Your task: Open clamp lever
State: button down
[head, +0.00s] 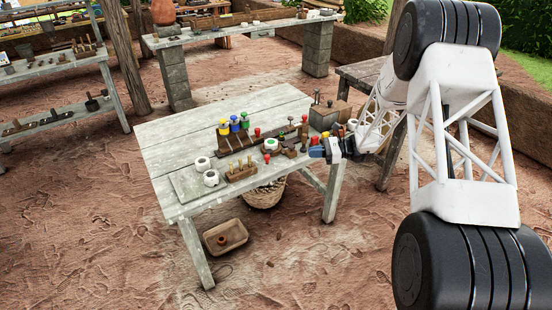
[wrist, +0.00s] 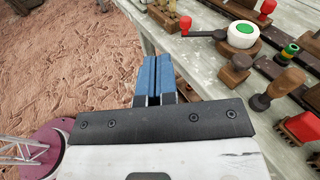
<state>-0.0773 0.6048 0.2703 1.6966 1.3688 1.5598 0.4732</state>
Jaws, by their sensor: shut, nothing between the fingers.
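My gripper (head: 317,152) is at the right front edge of the grey workbench (head: 190,130). In the wrist view its blue fingers (wrist: 157,64) are pressed together with nothing between them, beside the bench edge. A red-handled lever (wrist: 186,24) lies up and right of the fingertips, apart from them. Its dark arm runs to a white round part with a green top (wrist: 243,36), which also shows in the head view (head: 270,145). Another red grip (wrist: 267,7) stands farther right. I cannot tell for certain which is the clamp lever.
A wooden knob (wrist: 286,82) and a red block (wrist: 302,128) stand on the bench right of my gripper. Yellow, blue and green knobs (head: 234,124) stand on a dark rail. A basket (head: 264,194) sits below. Open dirt floor lies left in the wrist view.

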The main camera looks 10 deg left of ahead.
jog(key=w+a+f+m+y, duration=0.1)
jog(key=w+f, duration=0.2)
jog(key=f, duration=0.3)
jog(key=shift+w+m+t+y, duration=0.2)
jog(key=shift+m+t+y, duration=0.1)
jog(key=shift+m+t, duration=0.1)
jog(key=shift+a, duration=0.25)
jog(key=a, duration=0.4)
jog(key=s+a, duration=0.1)
jog(key=a, duration=0.4)
jog(key=s+a, duration=0.1)
jog(key=a, duration=0.3)
jog(key=shift+s+a, duration=0.25)
